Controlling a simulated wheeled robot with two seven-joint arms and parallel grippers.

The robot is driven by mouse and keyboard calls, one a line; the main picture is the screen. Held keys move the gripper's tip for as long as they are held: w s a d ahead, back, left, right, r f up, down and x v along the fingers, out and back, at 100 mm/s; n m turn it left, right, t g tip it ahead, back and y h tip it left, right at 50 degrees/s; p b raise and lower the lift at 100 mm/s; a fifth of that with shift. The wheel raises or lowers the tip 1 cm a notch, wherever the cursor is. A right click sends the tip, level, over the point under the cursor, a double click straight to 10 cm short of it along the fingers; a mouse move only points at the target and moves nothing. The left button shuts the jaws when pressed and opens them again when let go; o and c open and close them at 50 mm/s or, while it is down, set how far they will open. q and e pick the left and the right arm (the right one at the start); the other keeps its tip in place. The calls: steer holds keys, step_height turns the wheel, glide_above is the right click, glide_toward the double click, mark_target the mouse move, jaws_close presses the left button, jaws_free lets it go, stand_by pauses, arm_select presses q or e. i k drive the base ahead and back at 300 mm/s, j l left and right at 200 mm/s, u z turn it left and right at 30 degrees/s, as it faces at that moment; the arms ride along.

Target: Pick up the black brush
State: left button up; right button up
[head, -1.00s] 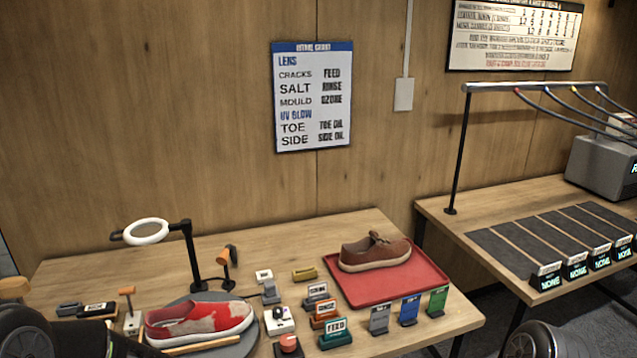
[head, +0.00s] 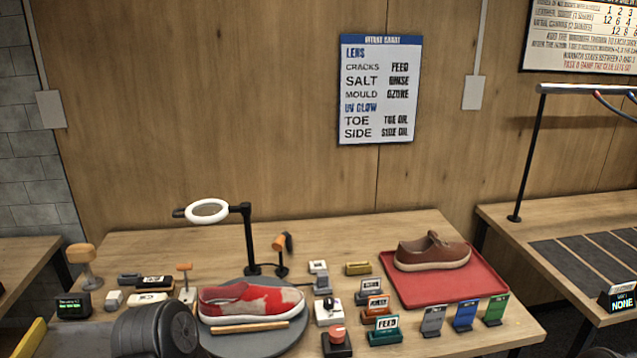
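A small dark block with a pale label (head: 155,282) lies among several small items at the left of the table. It may be the black brush, but its bristles cannot be made out. A grey block (head: 129,278) lies just left of it, and a white-and-dark piece (head: 148,299) lies in front. My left arm comes in at the lower left, its thick dark joint in front of the table's near left part. Neither gripper's fingers show.
A red sneaker (head: 250,301) and a wooden stick (head: 250,327) are on the grey round turntable (head: 270,343). A ring lamp (head: 207,211) stands behind. A brown shoe (head: 432,252) sits on a red tray (head: 440,292). An orange-topped stand (head: 80,256) is at far left.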

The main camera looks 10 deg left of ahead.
mark_target(165, 284)
steer(key=u, duration=1.35)
